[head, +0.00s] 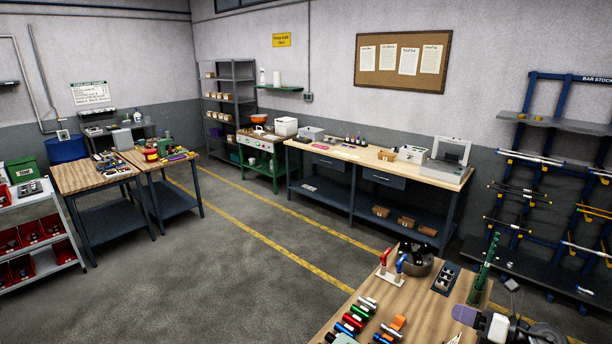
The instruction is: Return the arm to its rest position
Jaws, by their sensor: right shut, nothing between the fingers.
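My right wrist and arm come in from the lower right edge. My left gripper is not in view.
On the near bench are a dark round pot (415,262), red and blue handled tools (391,268), a green upright tool (485,265) and several coloured cylinders (355,318). A bar stock rack (530,150) stands at right. The grey floor (200,270) at left centre is clear.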

